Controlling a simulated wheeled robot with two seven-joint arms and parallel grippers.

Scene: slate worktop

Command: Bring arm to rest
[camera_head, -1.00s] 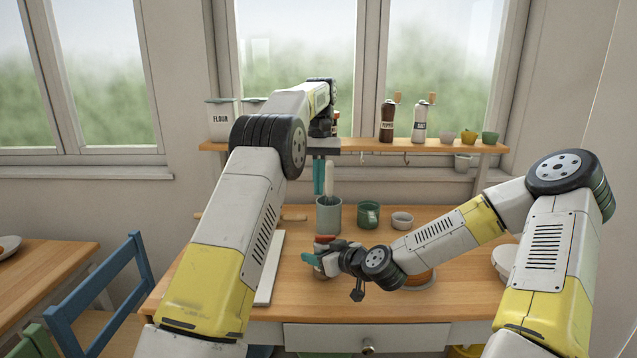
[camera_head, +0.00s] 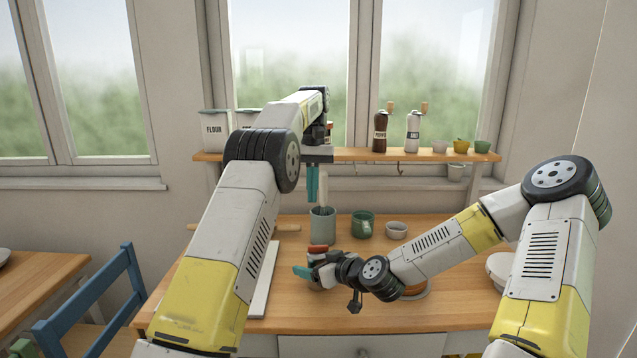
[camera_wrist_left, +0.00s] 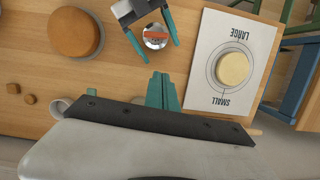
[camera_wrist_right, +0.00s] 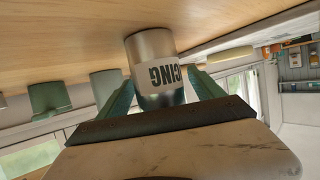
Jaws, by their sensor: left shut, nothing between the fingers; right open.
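My left gripper (camera_head: 312,184) is shut and empty, hanging fingers down above the back of the table, in front of the shelf. Its closed teal fingers (camera_wrist_left: 163,92) also show in the left wrist view. My right gripper (camera_head: 304,270) is low over the table with its fingers apart. A silver tin labelled "ICING" (camera_wrist_right: 152,50) stands between the open fingers in the right wrist view. From above, its top (camera_wrist_left: 155,36) shows an orange-red piece. I cannot tell whether the fingers touch the tin.
A grey-green canister (camera_head: 322,228), a green mug (camera_head: 363,224) and a small bowl (camera_head: 396,230) stand behind my right gripper. A white LARGE/SMALL card (camera_wrist_left: 205,68) holds a pale yellow disc (camera_wrist_left: 233,68). A round brown item (camera_wrist_left: 75,32) is nearby. A shelf (camera_head: 350,155) spans the window.

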